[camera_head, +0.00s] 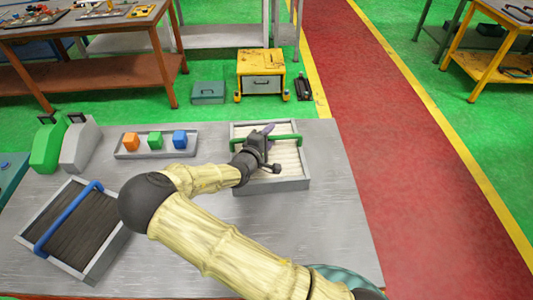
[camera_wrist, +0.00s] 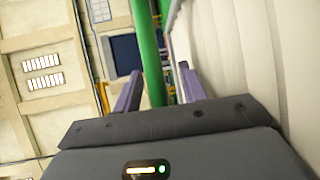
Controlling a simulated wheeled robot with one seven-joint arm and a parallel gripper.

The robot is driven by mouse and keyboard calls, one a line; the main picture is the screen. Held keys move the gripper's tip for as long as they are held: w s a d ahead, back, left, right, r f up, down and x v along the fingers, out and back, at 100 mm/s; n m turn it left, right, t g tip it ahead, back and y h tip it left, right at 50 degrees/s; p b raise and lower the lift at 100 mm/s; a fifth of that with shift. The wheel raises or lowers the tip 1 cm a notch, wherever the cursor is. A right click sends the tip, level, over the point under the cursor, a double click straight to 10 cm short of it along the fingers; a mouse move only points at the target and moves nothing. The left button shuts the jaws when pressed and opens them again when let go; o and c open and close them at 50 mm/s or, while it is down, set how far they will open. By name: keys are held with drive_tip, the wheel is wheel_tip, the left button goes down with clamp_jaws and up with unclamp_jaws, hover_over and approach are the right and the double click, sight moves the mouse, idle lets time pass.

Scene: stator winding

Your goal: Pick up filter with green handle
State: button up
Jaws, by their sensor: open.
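The filter with the green handle (camera_head: 292,172) is a grey-framed tray with pale pleats, lying on the right part of the grey table. Its green handle (camera_head: 287,137) arches across the top; part is hidden behind my gripper. My gripper (camera_head: 266,131) is at the middle of this handle, above the pleats. In the wrist view the green handle (camera_wrist: 148,45) runs between the two purple fingers of my gripper (camera_wrist: 160,88), nearer the left one. The fingers are apart and hold nothing. Whether either touches the handle cannot be told. The pale pleats (camera_wrist: 255,50) fill the right side there.
A dark filter with a blue handle (camera_head: 108,252) lies at the table's left. A grey tray (camera_head: 121,153) holds orange, green and blue blocks. Green and grey containers (camera_head: 48,147) stand at the back left. Bare table (camera_head: 330,215) lies in front and right of the pale filter.

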drive_tip(key=shift+d, duration=0.15)
clamp_jaws()
drive_tip(key=shift+w, duration=0.1)
idle(0.8)
idle(0.5)
